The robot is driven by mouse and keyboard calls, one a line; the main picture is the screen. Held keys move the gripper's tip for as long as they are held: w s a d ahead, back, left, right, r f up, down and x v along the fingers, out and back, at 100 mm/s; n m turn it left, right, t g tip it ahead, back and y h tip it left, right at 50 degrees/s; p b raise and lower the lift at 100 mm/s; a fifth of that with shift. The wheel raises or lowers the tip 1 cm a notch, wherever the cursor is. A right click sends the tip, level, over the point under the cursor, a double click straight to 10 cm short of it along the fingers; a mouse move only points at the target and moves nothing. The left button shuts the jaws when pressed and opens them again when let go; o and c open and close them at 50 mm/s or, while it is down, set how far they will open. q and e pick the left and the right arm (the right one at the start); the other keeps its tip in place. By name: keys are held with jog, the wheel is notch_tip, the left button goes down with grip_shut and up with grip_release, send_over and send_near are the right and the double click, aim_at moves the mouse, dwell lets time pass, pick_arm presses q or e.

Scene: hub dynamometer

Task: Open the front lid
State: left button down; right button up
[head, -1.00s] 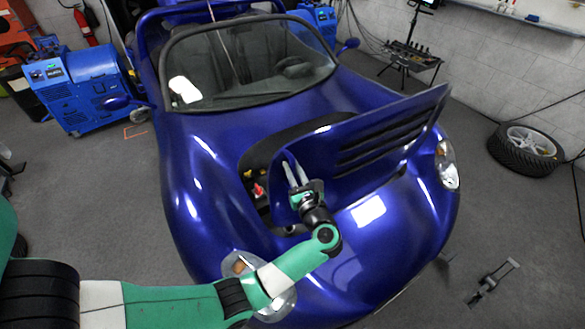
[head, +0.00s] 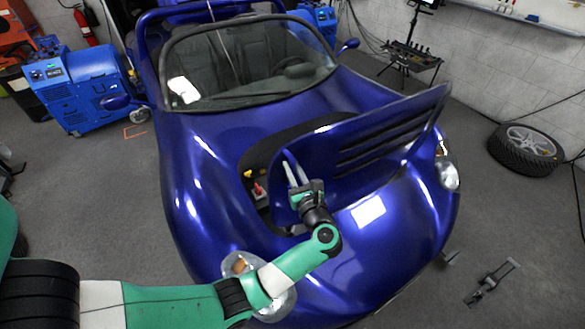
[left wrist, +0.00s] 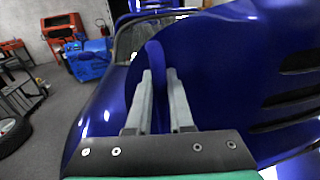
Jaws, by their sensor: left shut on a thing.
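The blue front lid (head: 375,150) of the car stands tilted up, with dark louvre slots along it and an open bay (head: 262,180) behind its left end. My left gripper (head: 290,168) is at the lid's left end, its pale fingers shut on the lid's edge. In the left wrist view the lid (left wrist: 235,60) fills the right side, and the two grey fingers (left wrist: 160,90) close on its narrow blue edge. My right gripper is in neither view.
The blue car body (head: 185,180) surrounds the opening, with the windshield (head: 250,65) behind. A red-capped part (head: 258,190) shows in the bay. A loose wheel (head: 525,148) lies on the floor at right. Blue machines (head: 85,90) stand at back left. The grey floor at right is mostly clear.

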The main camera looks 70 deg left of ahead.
pick_arm(q)
jog(key=shift+h, duration=0.9)
jog(key=a, duration=0.2)
jog(key=a+p, duration=0.1)
jog(key=a, duration=0.2)
jog(key=s+a+p, duration=0.1)
jog(key=a, duration=0.1)
jog(key=shift+a+f, duration=0.2)
jog(key=shift+a, duration=0.1)
jog(key=c, duration=0.8)
grip_release()
jog(key=shift+d, duration=0.1)
